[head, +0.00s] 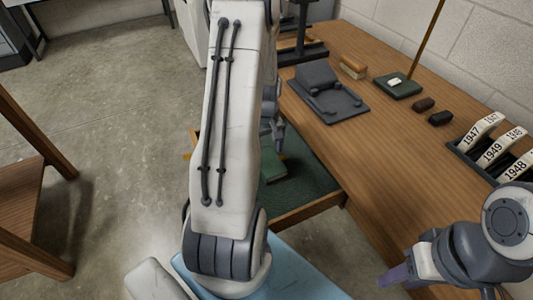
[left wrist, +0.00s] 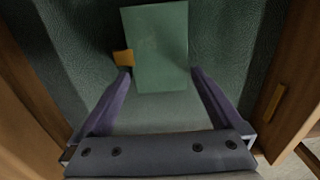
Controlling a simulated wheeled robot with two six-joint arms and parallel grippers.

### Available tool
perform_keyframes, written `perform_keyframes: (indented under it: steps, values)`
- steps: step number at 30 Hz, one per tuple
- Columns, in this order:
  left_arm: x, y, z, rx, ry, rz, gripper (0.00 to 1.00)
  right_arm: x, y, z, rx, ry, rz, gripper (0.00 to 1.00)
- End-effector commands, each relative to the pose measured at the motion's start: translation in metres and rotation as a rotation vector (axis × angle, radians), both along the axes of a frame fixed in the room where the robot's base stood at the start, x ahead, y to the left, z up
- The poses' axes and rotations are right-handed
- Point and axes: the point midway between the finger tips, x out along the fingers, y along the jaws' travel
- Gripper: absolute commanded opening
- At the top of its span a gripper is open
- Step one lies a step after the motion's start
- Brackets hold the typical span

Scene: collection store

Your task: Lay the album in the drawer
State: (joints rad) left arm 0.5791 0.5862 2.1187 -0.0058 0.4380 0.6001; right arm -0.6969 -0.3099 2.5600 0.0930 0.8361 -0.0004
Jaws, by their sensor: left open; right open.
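The green album (left wrist: 158,45) lies flat on the dark green lining of the open wooden drawer (left wrist: 240,40). In the head view the album (head: 272,171) shows partly beside my arm, inside the drawer (head: 312,182). My left gripper (left wrist: 161,75) is open above the drawer, with its fingers on either side of the album's near end and a gap at the right finger. In the head view my left gripper (head: 278,135) is mostly hidden behind my arm. My right gripper (head: 393,277) is at the lower right, away from the drawer; its fingers overlap in the view.
The wooden desk (head: 370,150) carries a grey stand (head: 325,93), a green block (head: 398,87), two dark small blocks and a rack of year-marked files (head: 490,150). A brass-coloured tab (left wrist: 123,58) touches the album's left edge in the view. A wooden chair (head: 30,190) stands at left.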

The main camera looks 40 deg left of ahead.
Motion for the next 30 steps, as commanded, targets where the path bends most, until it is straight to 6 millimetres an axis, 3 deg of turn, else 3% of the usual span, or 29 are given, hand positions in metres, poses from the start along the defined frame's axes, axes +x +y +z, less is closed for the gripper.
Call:
perform_keyframes:
  steps: [1,6,12,18,30]
  values:
    - [0.001,0.001,0.016,0.003,-0.004,0.000,1.00,0.000,0.000,0.006,0.000,0.000,0.000,0.43]
    - [0.001,0.001,0.053,0.003,-0.006,0.000,1.00,0.000,0.000,0.014,0.000,0.000,0.000,0.43]
    - [0.001,0.000,0.083,0.001,-0.003,0.000,1.00,0.000,0.000,0.020,0.000,0.000,0.000,0.43]
    - [0.000,0.000,0.093,0.000,0.000,0.000,1.00,0.000,0.000,0.021,0.000,0.000,0.000,0.43]
    - [0.000,0.000,0.092,0.000,0.000,0.000,1.00,0.000,0.000,0.021,0.000,0.000,0.000,0.43]
